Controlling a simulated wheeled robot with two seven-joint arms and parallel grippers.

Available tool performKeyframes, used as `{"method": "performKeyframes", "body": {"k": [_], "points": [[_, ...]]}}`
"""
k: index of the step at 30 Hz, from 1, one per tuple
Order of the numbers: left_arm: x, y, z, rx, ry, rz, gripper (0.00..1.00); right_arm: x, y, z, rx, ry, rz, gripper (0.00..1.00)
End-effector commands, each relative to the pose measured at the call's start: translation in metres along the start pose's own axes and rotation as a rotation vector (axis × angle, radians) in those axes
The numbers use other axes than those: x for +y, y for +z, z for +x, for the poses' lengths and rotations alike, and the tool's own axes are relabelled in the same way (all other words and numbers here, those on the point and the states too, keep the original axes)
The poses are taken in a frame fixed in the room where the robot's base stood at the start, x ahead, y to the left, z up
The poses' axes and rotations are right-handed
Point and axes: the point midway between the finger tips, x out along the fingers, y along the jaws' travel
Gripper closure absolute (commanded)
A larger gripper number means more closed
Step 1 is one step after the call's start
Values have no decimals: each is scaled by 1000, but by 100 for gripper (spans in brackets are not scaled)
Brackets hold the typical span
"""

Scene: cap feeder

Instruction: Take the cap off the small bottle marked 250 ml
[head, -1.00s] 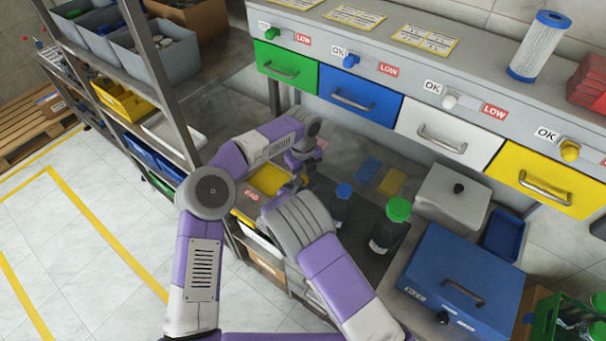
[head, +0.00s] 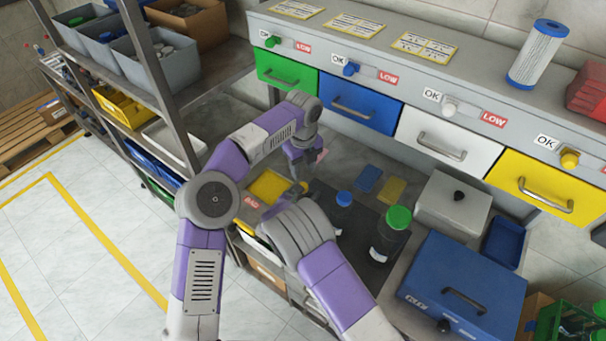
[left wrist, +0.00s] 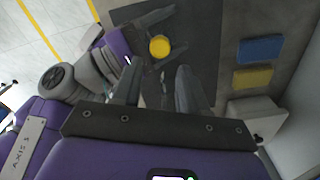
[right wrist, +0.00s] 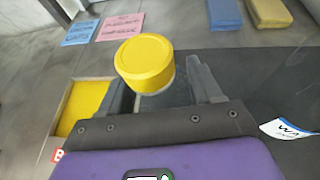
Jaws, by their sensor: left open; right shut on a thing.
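A bottle with a yellow cap (right wrist: 145,62) is in my right gripper (right wrist: 155,88), whose fingers are shut around it below the cap. The cap is on, and it shows from above in the left wrist view (left wrist: 160,48). Most of the bottle body is hidden, and I cannot read a 250 ml mark. In the head view my right wrist hides most of the bottle. My left gripper (left wrist: 157,82) is open and empty, pointing down above the capped bottle and apart from it.
A small blue-capped bottle (head: 343,198) and a larger green-capped bottle (head: 398,217) stand on the dark mat to the right. A yellow-bottomed tray marked BAD (head: 250,202) is on the left. Blue (head: 368,178) and yellow (head: 391,190) pads lie behind. A blue case (head: 462,280) is at right.

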Motion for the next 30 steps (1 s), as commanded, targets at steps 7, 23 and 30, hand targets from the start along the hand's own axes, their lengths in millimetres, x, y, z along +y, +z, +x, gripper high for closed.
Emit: {"method": "performKeyframes", "body": {"k": [7,23,30], "points": [[1,-1,7,4,3,1,57,0,0,0,1,0,0,100],[0,0,68,1,0,1,57,0,0,0,1,0,0,100],[0,-1,70,1,0,1,57,0,0,0,1,0,0,100]]}}
